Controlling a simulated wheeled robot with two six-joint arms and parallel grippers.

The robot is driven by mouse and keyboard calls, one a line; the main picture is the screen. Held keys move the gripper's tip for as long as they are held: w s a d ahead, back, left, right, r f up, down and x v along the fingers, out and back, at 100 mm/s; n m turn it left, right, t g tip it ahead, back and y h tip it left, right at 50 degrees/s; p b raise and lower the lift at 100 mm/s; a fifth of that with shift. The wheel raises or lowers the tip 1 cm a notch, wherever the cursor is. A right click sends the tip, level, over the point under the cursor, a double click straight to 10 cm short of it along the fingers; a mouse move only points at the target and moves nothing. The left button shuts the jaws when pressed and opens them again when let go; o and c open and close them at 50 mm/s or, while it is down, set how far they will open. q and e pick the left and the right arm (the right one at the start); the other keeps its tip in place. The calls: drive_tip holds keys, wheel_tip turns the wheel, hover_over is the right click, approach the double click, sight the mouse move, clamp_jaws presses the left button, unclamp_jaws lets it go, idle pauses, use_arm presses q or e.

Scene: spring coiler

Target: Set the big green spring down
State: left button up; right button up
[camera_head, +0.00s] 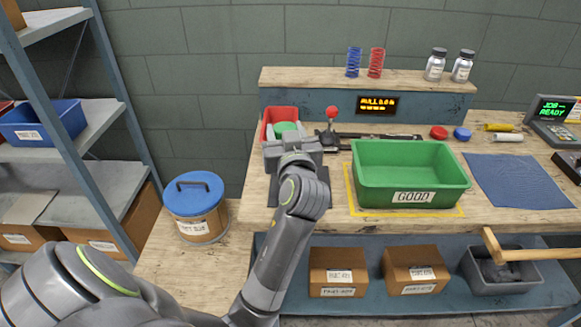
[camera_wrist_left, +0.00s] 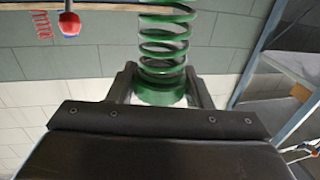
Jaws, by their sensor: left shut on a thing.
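The big green spring shows in the left wrist view (camera_wrist_left: 165,45) as open coils with a solid green end cap. That cap sits between the two fingers of my left gripper (camera_wrist_left: 162,85). In the head view only the round green cap (camera_head: 285,128) shows, just past my left gripper (camera_head: 287,138), which is shut on it. The gripper and arm hide the rest of the spring, so I cannot tell whether its far end touches anything. My right gripper is not in view.
A red bin (camera_head: 279,112) is close behind the spring. A red-knobbed lever (camera_head: 332,112) stands to its right. A green GOOD bin (camera_head: 385,197) sits in a yellow outline on the bench. A blue mat (camera_head: 518,182) lies bare at right. Blue (camera_head: 353,62) and red (camera_head: 376,62) springs stand on the back shelf.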

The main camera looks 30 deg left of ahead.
use_arm(q)
wheel_tip(320, 180, down, 6)
drive_tip(key=shift+r, duration=0.1)
drive_tip(key=shift+b, duration=0.3)
drive_tip(key=o, duration=1.3)
drive_tip(key=shift+o, duration=0.2)
